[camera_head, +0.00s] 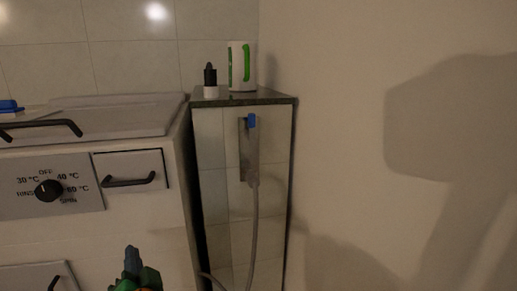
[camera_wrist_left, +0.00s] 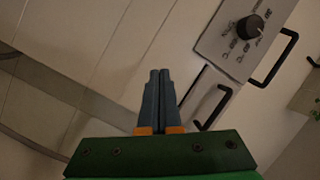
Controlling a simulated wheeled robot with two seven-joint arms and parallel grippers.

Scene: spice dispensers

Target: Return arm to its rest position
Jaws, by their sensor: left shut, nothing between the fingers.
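My left gripper (camera_head: 132,262) shows at the bottom of the head view, in front of the white washing machine. In the left wrist view its two blue-grey fingers (camera_wrist_left: 158,80) are pressed together, with nothing between them. The gripper is apart from the machine, whose dial panel (camera_wrist_left: 238,35) and dark handles show at the upper right of that view. My right gripper is in neither view.
The washing machine has a black dial (camera_head: 48,190) and a drawer handle (camera_head: 129,181). A narrow cabinet (camera_head: 212,170) stands right of it, holding a white-green container (camera_head: 237,68) and a dark-topped bottle (camera_head: 210,82). A hose (camera_head: 254,220) hangs on its front. The right wall is bare.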

